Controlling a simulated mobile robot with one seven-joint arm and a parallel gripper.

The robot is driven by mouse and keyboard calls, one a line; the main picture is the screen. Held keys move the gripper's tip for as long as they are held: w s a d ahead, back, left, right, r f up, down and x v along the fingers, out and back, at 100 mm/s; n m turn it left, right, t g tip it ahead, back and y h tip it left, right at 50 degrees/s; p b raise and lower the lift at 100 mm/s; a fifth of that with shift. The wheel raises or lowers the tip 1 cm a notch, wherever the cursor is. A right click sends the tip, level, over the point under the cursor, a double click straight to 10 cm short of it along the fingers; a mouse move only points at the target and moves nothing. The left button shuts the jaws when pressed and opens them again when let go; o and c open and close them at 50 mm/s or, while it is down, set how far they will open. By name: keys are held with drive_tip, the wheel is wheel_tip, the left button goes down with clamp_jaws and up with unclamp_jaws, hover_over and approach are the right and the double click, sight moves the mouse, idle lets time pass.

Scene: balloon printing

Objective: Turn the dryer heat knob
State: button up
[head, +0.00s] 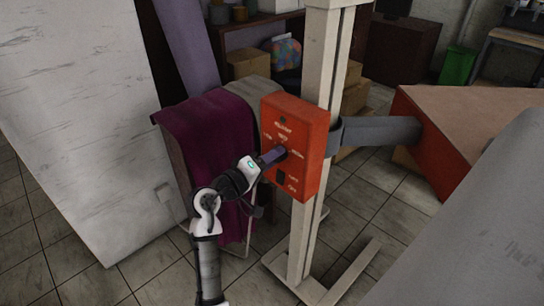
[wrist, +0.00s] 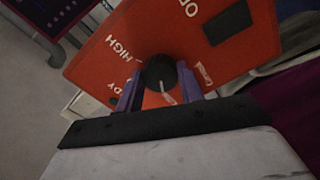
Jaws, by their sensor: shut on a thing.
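The dryer control box (head: 296,146) is a red-orange box on a pale upright post. Its round black heat knob (wrist: 160,74) has a light pointer line and shows in the wrist view, with white lettering such as "HIGH" around it. My gripper (head: 280,153) reaches the front of the box. In the wrist view its two purple fingers (wrist: 160,90) stand on either side of the knob and are shut on it. In the head view the fingers hide most of the knob. A dark rectangular switch (wrist: 227,23) sits on the same face.
A maroon cloth (head: 212,140) hangs over a chair-like thing left of the box. A grey band (head: 380,131) runs from the post to an orange table (head: 440,150). A pale panel (head: 75,110) stands at left. Tiled floor (head: 110,285) is open in front.

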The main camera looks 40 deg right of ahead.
idle(0.3)
drive_tip(key=o, duration=1)
drive_tip(key=shift+a, duration=0.1)
drive_tip(key=s+a+b, duration=0.1)
drive_tip(key=a+b, duration=0.3)
drive_tip(key=a, duration=0.9)
drive_tip(key=shift+a, duration=0.35)
